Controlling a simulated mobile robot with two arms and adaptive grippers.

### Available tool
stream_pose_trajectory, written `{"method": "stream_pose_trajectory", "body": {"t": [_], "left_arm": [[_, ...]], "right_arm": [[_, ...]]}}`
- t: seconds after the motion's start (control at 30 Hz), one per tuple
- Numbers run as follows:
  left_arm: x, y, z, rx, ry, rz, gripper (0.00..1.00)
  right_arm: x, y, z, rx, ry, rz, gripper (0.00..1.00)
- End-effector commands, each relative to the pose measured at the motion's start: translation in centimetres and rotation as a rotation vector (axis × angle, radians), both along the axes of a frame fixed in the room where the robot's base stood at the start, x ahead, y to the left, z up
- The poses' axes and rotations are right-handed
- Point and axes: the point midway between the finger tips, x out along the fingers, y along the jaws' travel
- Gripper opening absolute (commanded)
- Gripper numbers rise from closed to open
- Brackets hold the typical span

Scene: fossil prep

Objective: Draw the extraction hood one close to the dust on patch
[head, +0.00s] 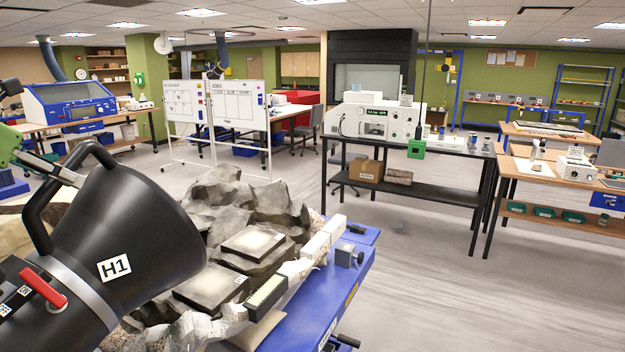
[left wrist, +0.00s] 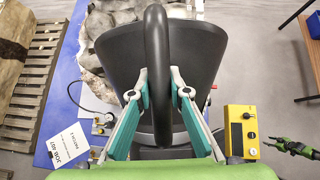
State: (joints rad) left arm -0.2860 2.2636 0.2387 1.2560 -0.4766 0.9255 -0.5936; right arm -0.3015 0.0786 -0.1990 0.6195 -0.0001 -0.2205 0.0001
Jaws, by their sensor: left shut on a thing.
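The black extraction hood (head: 150,225), marked H1, is at the left of the head view, its wide mouth facing the rock block (head: 225,205). My left gripper (left wrist: 160,95) is shut on the hood's black loop handle (left wrist: 157,60), with a teal finger pad on each side. Two dark flat patches with pale dust on top lie on the rock: a farther one (head: 252,241) and a nearer one (head: 205,290), close to the hood's rim. A gap to the rim cannot be judged.
The rock rests on a blue table (head: 335,280) with a small grey block (head: 348,255) at its edge. A printed card (left wrist: 68,145) and a yellow control box (left wrist: 241,130) show in the wrist view. Open floor (head: 440,270) lies right of the table.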

Motion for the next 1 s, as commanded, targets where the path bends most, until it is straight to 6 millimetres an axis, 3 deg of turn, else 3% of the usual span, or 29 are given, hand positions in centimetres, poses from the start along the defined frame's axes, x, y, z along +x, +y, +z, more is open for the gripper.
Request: {"method": "stream_pose_trajectory", "body": {"t": [0.7,1.0], "left_arm": [[6.8,-8.1,0.0,-0.002,0.004,-0.007,0.00],[8.0,-9.5,0.0,-0.005,0.003,-0.007,0.00]], "right_arm": [[0.2,0.0,0.0,0.000,-0.003,0.001,0.40],[0.2,-0.1,0.0,-0.001,-0.003,0.002,0.40]]}}
